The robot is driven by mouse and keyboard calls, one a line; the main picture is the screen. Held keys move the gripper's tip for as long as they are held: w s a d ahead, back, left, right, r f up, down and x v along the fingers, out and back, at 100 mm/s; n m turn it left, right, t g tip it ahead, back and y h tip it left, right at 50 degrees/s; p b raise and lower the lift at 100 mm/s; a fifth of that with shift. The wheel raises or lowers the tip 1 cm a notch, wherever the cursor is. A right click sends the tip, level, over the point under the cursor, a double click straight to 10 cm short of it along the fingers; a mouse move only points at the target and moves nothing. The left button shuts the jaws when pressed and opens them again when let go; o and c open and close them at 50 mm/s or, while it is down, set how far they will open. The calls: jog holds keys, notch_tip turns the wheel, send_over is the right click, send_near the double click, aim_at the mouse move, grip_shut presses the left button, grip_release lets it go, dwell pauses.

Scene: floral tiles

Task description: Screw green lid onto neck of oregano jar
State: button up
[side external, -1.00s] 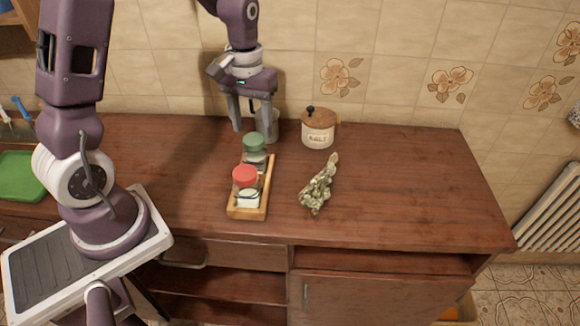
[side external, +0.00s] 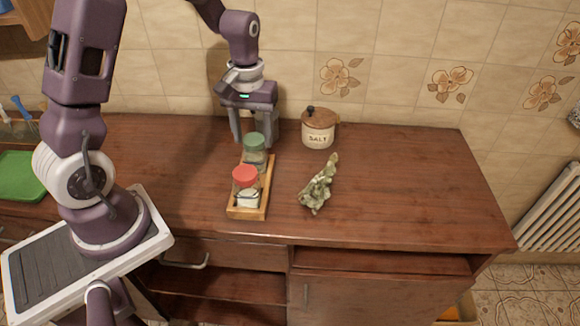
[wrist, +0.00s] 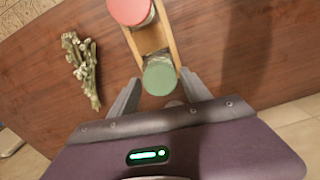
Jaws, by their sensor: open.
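A glass jar (side external: 256,158) with the green lid (side external: 254,140) on its top stands in the rear of a small wooden rack (side external: 248,213). Its label is not readable, so I cannot confirm that it is the oregano jar, nor how tightly the lid sits. My gripper (side external: 255,142) is open and pointed down at the back of the rack, close to this lid. In the wrist view the green lid (wrist: 159,78) lies between the tips of my open fingers (wrist: 159,75), with a gap visible at the sides.
A red-lidded jar (side external: 246,178) stands in the front of the rack. A bundle of dried herbs (side external: 318,186) lies to the right. A salt pot (side external: 318,130) with a wooden lid is near the tiled wall. The right part of the counter (side external: 410,185) is clear.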

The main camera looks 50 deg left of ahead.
jog(key=c, duration=1)
jog(key=m, duration=0.5)
jog(key=shift+c, duration=0.2)
jog(key=m, duration=0.5)
